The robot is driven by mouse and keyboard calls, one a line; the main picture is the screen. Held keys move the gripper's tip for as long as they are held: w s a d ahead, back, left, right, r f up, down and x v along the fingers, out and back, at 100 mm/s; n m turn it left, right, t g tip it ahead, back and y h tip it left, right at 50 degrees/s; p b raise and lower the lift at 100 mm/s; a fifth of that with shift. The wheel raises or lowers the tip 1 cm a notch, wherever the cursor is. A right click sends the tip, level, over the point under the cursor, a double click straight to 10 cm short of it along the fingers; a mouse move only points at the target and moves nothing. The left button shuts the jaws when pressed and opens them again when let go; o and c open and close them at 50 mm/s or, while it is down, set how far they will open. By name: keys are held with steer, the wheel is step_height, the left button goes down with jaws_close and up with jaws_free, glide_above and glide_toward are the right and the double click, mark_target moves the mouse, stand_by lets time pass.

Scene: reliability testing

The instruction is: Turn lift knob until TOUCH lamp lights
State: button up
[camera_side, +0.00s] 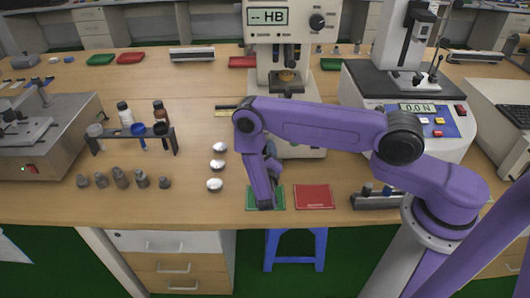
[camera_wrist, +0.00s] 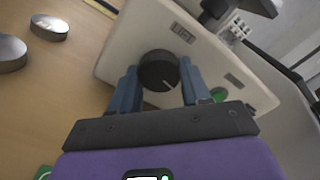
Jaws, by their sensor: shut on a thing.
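The black round lift knob (camera_wrist: 160,68), with a white pointer mark, sits on the pale base of the hardness tester (camera_wrist: 235,55) in the wrist view. A small label, seemingly LIFT, is beside it. My gripper (camera_wrist: 157,75) has its two blue fingers on opposite sides of the knob and is shut on it. A green round lamp or button (camera_wrist: 219,94) is on the same panel, partly hidden by my gripper. I cannot tell whether it is lit. In the side view the tester (camera_side: 285,65) has a display (camera_side: 267,17) reading "-- HB". My arm hides the knob there.
Silvery round pieces (camera_side: 215,184) lie left of my arm. A green mat (camera_side: 277,197) and a red mat (camera_side: 314,197) lie at the table's front. A bottle rack (camera_side: 135,138) stands left. A force tester (camera_side: 415,110) reading 0.0 N stands right.

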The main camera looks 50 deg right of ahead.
steer(key=shift+m, duration=0.3)
steer(key=m, duration=0.4)
steer(key=shift+m, duration=0.3)
steer(key=m, duration=0.4)
steer(key=shift+a+m, duration=0.1)
steer(key=shift+m, duration=0.2)
steer(key=m, duration=0.4)
steer(key=shift+w+m, duration=0.1)
steer(key=shift+m, duration=0.2)
steer(key=m, duration=0.4)
steer(key=shift+a+m, duration=0.1)
steer(key=shift+m, duration=0.6)
steer(key=o, duration=1.1)
